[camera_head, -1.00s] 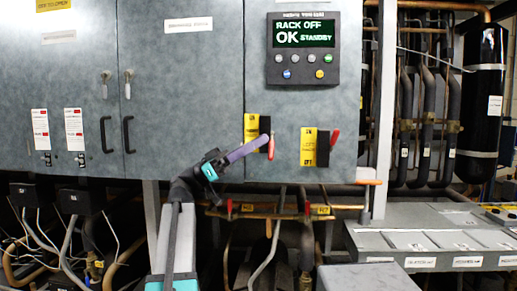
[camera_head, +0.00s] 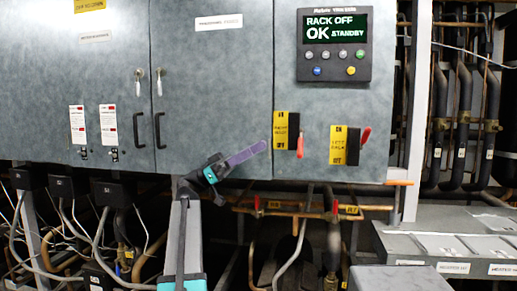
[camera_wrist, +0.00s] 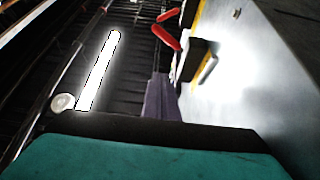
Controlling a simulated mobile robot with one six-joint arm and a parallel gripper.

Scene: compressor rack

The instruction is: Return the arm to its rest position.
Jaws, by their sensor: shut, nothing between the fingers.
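My arm rises from the bottom of the head view to my gripper (camera_head: 262,147), whose purple fingers point up and right. The fingers are together with nothing held. They are just left of the left red-handled switch (camera_head: 300,145), with a small gap in the picture. In the wrist view the purple fingers (camera_wrist: 160,98) appear beyond the teal and black wrist housing, and red handles (camera_wrist: 165,37) show past them.
The grey cabinet (camera_head: 210,90) stands behind my gripper. Its display (camera_head: 335,32) reads "RACK OFF OK STANDBY". A second red-handled switch (camera_head: 366,135) is further right. Copper pipes (camera_head: 290,212) run below the cabinet. A grey ledge (camera_head: 405,243) is at lower right.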

